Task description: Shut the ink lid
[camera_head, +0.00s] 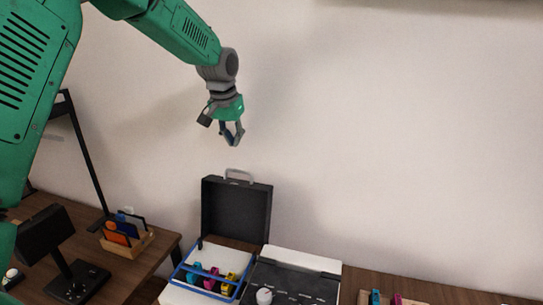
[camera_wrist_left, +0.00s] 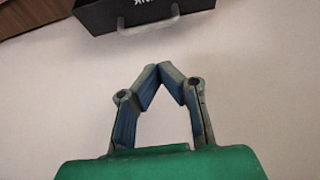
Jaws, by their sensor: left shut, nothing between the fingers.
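The ink lid (camera_head: 237,212) is a dark panel with a light handle (camera_head: 239,173) on its top edge. It stands upright, open, at the back of a box with a blue-rimmed tray (camera_head: 188,268) holding coloured cartridges. In the left wrist view the lid (camera_wrist_left: 125,14) shows at the top with its handle (camera_wrist_left: 148,23). My left gripper (camera_head: 235,143) hangs in the air above the lid, apart from it, with its fingertips pointing down. Its fingertips meet in the left wrist view (camera_wrist_left: 161,68), with nothing between them. My right gripper is not in view.
A black and white panel with a pale knob (camera_head: 264,296) sits right of the tray. A wooden holder with coloured cards (camera_head: 126,238) and a black stand (camera_head: 75,275) are on the left table. The wall is close behind; the air right of the gripper is clear.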

